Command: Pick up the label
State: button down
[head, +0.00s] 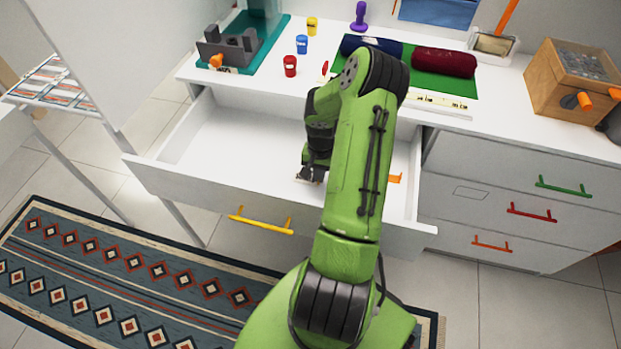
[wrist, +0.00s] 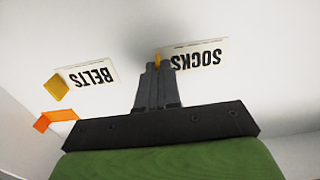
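The label still looks flat on or very near the floor. A second label, printed BELTS (wrist: 92,76), lies to the left with its own yellow tab. In the head view my gripper (head: 312,174) is inside the open drawer, and my arm hides much of the labels.
The open drawer (head: 165,180) has white walls around my gripper and a yellow handle (head: 262,222). An orange piece (head: 395,178) lies in its right part, also visible in the wrist view (wrist: 58,118). The desktop above holds small cups and rolled cloths (head: 443,62).

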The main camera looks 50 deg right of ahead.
notch_tip(320, 180, up, 10)
jog(key=p, duration=0.3)
